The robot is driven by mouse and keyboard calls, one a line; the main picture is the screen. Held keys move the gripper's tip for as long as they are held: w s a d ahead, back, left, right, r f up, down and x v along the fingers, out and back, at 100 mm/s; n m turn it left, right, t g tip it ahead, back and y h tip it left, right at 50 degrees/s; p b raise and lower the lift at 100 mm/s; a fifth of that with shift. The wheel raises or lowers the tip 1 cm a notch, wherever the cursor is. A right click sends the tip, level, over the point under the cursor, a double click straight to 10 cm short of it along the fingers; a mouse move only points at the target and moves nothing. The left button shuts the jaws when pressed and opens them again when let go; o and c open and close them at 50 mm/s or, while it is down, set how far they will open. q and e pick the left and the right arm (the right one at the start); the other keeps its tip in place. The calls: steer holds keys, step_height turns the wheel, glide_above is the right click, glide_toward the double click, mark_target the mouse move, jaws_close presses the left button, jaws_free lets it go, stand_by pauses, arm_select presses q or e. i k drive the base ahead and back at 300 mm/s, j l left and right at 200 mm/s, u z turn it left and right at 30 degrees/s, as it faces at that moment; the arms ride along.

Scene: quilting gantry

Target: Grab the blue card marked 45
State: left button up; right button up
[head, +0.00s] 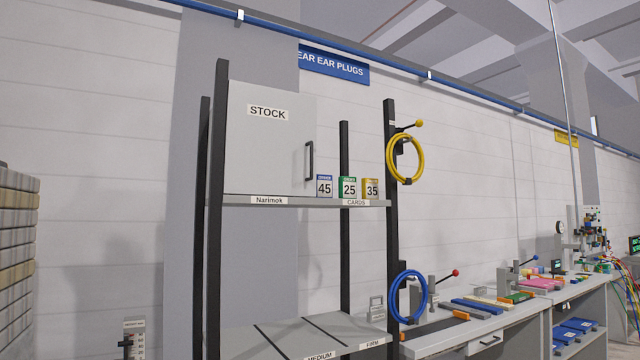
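The blue card marked 45 (325,186) stands upright on the upper shelf (290,201) of a dark-posted rack, just right of a closed grey STOCK cabinet (262,145). It is the leftmost of three cards. Neither of my grippers shows in the head view.
A rack post (392,220) stands right of the cards, with a yellow hose coil (405,158) and a blue one (408,296) beside it. A lower shelf (300,338) is below. A cluttered workbench (470,328) extends right; stacked blocks (17,265) are at left.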

mark_target(324, 183)
steer(key=i+l+u, duration=0.2)
steer(key=i, duration=0.3)
steer(key=i+l+u, duration=0.15)
steer(key=i, duration=0.35)
